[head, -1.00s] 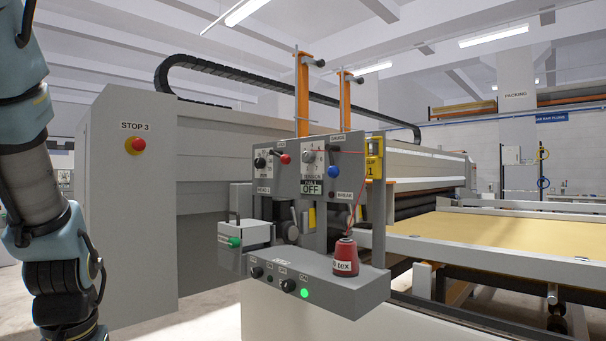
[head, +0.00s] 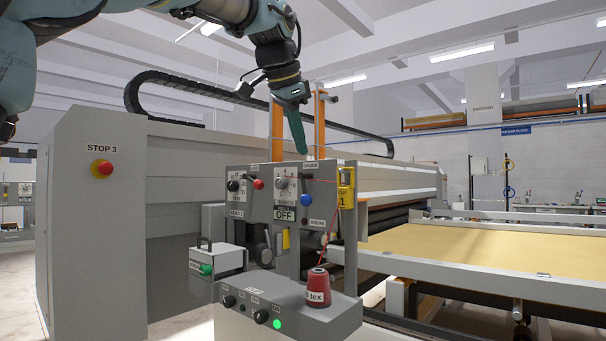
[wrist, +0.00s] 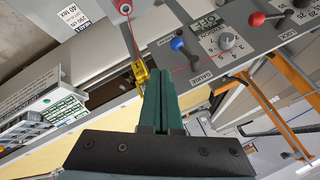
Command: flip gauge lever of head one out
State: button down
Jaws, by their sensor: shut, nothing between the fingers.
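The panel of head one (head: 264,212) carries a plate reading OFF. Below its GAUGE label is a short lever with a blue knob (head: 306,200), pointing down; I take it as the gauge lever. The blue knob also shows in the wrist view (wrist: 177,43), just beyond and right of the fingertips. My gripper (head: 303,151) is shut and empty, its green fingers pointing down above the panel's top edge. In the wrist view the closed fingertips (wrist: 161,72) lie apart from the lever, near the yellow tag (wrist: 140,76).
A red-knobbed lever (head: 258,184) and a numbered dial (head: 281,184) sit left of the blue knob. A red thread runs past the panel to a red cone (head: 318,288). Orange posts (head: 319,125) rise behind the panel, close to my fingers.

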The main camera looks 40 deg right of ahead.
jog(key=p, duration=0.2)
send_near(304, 194)
notch_tip(304, 194, down, 5)
jog(key=s+d, duration=0.3)
jog(key=w+p, duration=0.1)
jog(key=w, duration=0.1)
jog(key=shift+w+d, duration=0.15)
jog(key=shift+w, duration=0.25)
jog(key=shift+w+d+f+p, duration=0.2)
jog(key=shift+w+p, duration=0.15)
jog(key=shift+w, duration=0.2)
jog(key=shift+w+d+f+t+b, duration=0.1)
jog(key=shift+w+f+t+b, duration=0.1)
jog(key=shift+w+t+b, duration=0.25)
jog(key=shift+w, duration=0.1)
jog(key=shift+w+r, duration=0.1)
